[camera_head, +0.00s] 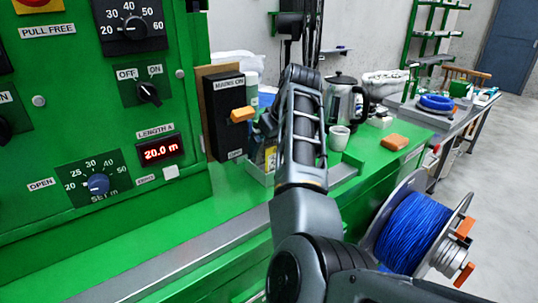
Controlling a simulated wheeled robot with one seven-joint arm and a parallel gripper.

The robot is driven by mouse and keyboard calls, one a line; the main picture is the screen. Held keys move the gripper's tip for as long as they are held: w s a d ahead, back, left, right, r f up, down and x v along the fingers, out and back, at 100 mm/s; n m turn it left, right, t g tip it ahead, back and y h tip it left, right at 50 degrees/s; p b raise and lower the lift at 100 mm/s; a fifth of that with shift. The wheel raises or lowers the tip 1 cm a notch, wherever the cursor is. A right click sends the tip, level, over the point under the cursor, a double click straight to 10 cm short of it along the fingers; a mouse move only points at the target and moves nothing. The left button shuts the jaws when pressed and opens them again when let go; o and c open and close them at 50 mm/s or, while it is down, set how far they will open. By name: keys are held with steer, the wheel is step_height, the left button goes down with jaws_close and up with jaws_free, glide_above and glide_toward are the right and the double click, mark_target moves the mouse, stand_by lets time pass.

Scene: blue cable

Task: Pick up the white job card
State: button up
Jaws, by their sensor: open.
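I cannot make out the white job card for certain in the head view. A grey tray (346,178) sits on the green bench behind my arm, and a small yellow-and-white item (270,157) shows at its left part. My forearm hides much of the tray. My gripper (268,123) shows only as a dark part left of the forearm, near the black mains switch box. It is open, and I see nothing held in it. Its fingertips are not clear.
The green control panel (100,120) stands at the left. A white cup (338,138), a kettle (343,98) and an orange block (394,142) stand on the bench. A blue cable reel (412,232) is at the front right. The bench front at left is clear.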

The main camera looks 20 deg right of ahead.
steer(key=shift+c, duration=0.3)
steer(key=c, duration=0.7)
steer(key=shift+r, duration=0.1)
